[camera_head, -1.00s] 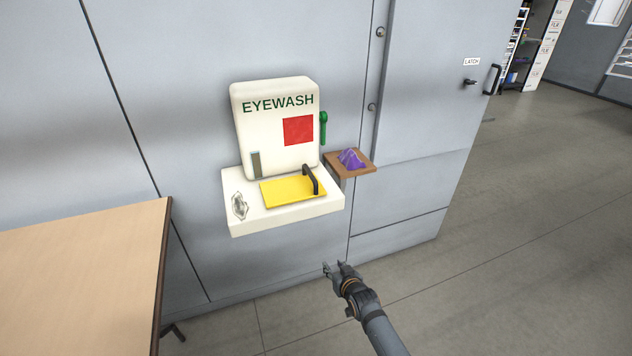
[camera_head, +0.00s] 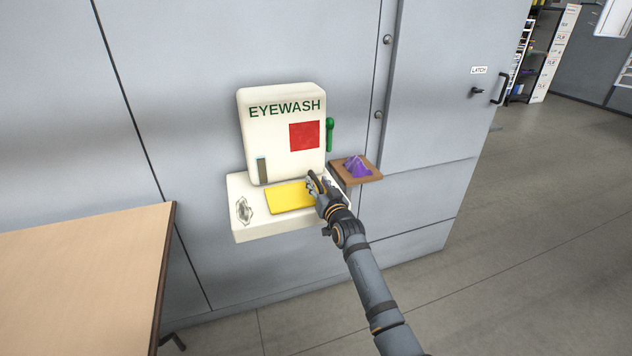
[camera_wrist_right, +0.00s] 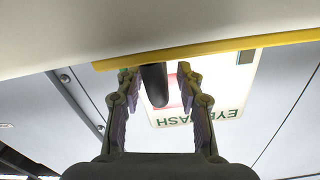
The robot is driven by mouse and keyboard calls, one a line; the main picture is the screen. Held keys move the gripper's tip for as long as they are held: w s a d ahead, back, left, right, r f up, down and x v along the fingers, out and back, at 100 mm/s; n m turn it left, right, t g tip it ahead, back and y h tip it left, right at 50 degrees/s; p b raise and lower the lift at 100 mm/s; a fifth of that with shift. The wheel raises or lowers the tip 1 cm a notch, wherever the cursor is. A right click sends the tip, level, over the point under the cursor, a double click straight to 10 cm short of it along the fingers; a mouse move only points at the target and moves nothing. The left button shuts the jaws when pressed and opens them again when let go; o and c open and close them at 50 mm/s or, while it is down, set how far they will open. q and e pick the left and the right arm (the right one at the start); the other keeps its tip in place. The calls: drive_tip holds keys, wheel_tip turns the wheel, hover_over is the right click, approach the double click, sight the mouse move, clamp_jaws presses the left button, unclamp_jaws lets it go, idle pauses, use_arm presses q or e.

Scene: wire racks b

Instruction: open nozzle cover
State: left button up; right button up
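The yellow nozzle cover (camera_head: 286,199) lies flat on the white basin (camera_head: 280,230) of the eyewash station (camera_head: 262,135). My right gripper (camera_head: 318,182) is at the cover's right side and hides its black handle in the head view. In the right wrist view the dark handle (camera_wrist_right: 154,86) stands between the two fingers of the right gripper (camera_wrist_right: 159,78), which are spread apart with gaps beside it. The yellow cover's edge (camera_wrist_right: 210,47) crosses the top of that view. My left gripper is not in view.
A small brown shelf (camera_head: 372,178) with a purple object (camera_head: 356,167) is just right of the basin. A green lever (camera_head: 330,134) is on the station's right side. A wooden table (camera_head: 90,260) stands at lower left. Open floor (camera_head: 510,250) lies to the right.

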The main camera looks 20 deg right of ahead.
drive_tip(key=shift+w, duration=1.05)
drive_tip(key=shift+c, duration=0.4)
clamp_jaws()
